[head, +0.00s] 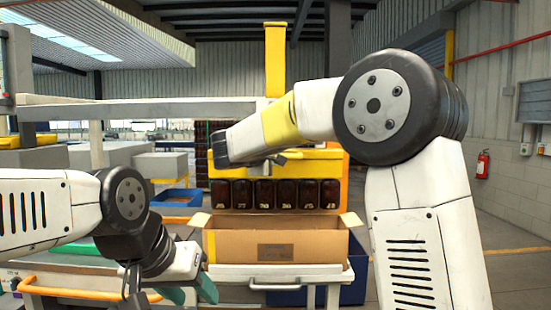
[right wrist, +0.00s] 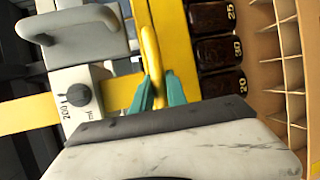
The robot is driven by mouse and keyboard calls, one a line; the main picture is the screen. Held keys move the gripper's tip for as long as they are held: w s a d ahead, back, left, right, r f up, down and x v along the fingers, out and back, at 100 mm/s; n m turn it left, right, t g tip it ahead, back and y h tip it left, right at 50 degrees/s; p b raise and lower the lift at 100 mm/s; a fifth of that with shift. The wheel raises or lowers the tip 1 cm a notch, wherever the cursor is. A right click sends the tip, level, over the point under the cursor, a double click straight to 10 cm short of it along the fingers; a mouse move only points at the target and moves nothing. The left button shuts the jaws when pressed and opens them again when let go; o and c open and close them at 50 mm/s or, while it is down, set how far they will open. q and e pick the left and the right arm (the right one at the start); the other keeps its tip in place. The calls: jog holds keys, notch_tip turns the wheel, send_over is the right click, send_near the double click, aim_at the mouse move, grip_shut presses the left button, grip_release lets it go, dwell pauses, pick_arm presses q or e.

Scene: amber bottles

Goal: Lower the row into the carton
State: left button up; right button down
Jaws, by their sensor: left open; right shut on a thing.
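A row of dark amber bottles (head: 275,194) with pale numbers hangs upright under a yellow lifting head (head: 325,165). The open cardboard carton (head: 230,243) stands below and nearer, its flaps spread. In the right wrist view the bottles (right wrist: 219,50) are beside the carton's dividers (right wrist: 290,75); their height above it is unclear there. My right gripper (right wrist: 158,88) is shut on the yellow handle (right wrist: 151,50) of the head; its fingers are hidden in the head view. My left gripper (head: 188,292) is open and empty, left of the carton and low.
A grey unit with a knob (right wrist: 77,94) is beside the yellow bar in the right wrist view. A blue bin (head: 176,198) stands behind left. An orange rail (head: 70,291) and a bench handle (head: 283,285) are in front. A red fire extinguisher (head: 482,164) hangs far right.

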dwell(0.7)
notch_tip(320, 180, down, 18)
jog(key=shift+r, duration=0.25)
jog(key=c, duration=1.4)
grip_release()
jog(key=shift+o, duration=0.4)
jog(key=shift+s, duration=0.1)
jog(key=v, duration=0.7)
jog(key=shift+s+a, duration=0.15)
jog(key=shift+s, duration=0.2)
jog(key=shift+r, duration=0.1)
